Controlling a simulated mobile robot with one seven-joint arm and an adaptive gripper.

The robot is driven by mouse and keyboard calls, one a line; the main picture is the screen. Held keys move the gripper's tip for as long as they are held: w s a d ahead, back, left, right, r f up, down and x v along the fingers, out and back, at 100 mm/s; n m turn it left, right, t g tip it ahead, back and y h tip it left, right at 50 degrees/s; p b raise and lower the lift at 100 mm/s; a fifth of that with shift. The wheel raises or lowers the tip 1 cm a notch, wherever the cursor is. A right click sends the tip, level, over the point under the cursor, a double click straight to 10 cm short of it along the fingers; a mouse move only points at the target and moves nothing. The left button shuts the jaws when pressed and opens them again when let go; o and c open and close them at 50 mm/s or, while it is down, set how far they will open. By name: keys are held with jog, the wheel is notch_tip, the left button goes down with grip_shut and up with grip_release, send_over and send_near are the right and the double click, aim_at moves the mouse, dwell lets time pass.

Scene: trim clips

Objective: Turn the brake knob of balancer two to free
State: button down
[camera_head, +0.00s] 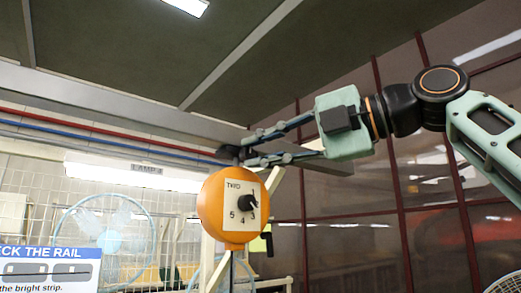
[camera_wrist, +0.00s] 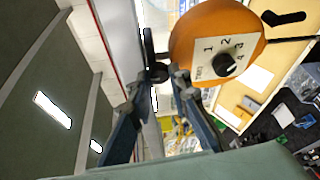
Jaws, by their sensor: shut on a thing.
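Balancer two is an orange round housing (camera_head: 212,205) hanging at the middle of the head view; it also shows in the wrist view (camera_wrist: 190,35). Its pale plate (camera_head: 238,187) reads "TWO" and has a black dial (camera_head: 248,201) with numbers around it. My gripper (camera_head: 246,149) reaches in from the right, just above the housing. Its fingers are shut on a small dark knob (camera_wrist: 157,73) beside the housing, seemingly the brake knob. A dark bar (camera_wrist: 149,45) stands out from that knob. The fingers cover part of it, and no free marking is readable.
A rail beam (camera_head: 130,111) runs close behind my gripper. A black lever (camera_wrist: 284,18) sticks out at the housing's far side. A sign (camera_head: 48,270) about checking the rail stands lower left. A blue fan (camera_head: 110,235) and a mesh fence are behind. Dark red-framed panels (camera_head: 345,235) fill the right.

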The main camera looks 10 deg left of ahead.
jog(key=c, duration=1.8)
grip_release()
jog(key=shift+d, duration=0.1)
jog(key=v, duration=1.2)
